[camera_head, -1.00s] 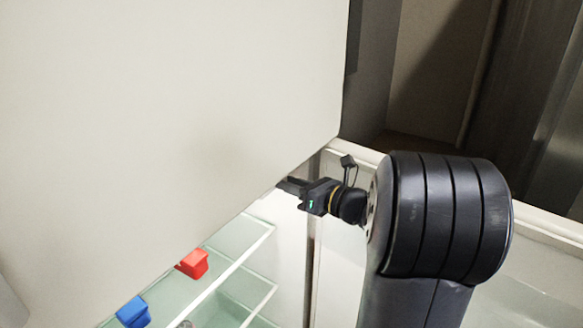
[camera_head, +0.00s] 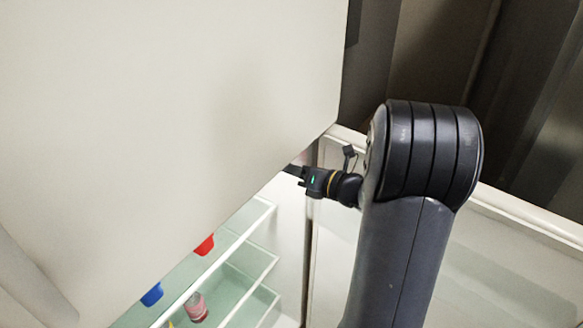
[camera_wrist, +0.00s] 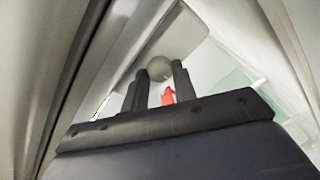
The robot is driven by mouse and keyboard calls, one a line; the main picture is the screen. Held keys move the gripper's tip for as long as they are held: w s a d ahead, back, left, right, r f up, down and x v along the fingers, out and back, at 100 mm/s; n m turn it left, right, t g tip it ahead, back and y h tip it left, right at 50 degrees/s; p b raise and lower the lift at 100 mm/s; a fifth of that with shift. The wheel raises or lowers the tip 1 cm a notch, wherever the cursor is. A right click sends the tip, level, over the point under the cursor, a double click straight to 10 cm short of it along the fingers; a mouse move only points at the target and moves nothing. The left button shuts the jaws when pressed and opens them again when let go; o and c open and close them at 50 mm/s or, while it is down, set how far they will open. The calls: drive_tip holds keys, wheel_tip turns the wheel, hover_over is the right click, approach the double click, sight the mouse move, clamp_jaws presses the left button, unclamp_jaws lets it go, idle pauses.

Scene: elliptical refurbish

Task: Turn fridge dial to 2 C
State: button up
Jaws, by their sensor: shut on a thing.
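The dial's markings and pointer cannot be read. In the head view my gripper (camera_head: 297,172) reaches in under the edge of a large white panel (camera_head: 170,110). That panel hides the fingertips and the dial there.
Glass shelves (camera_head: 243,258) lie below the white panel. A red object (camera_head: 204,245) and a blue object (camera_head: 152,294) show partly at its edge. A pinkish jar (camera_head: 196,307) stands lower. A white-edged door (camera_head: 335,235) is beside my arm.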

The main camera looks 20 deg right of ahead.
drive_tip(key=o, duration=1)
drive_tip(key=shift+f+b, duration=0.15)
drive_tip(key=shift+b, duration=0.3)
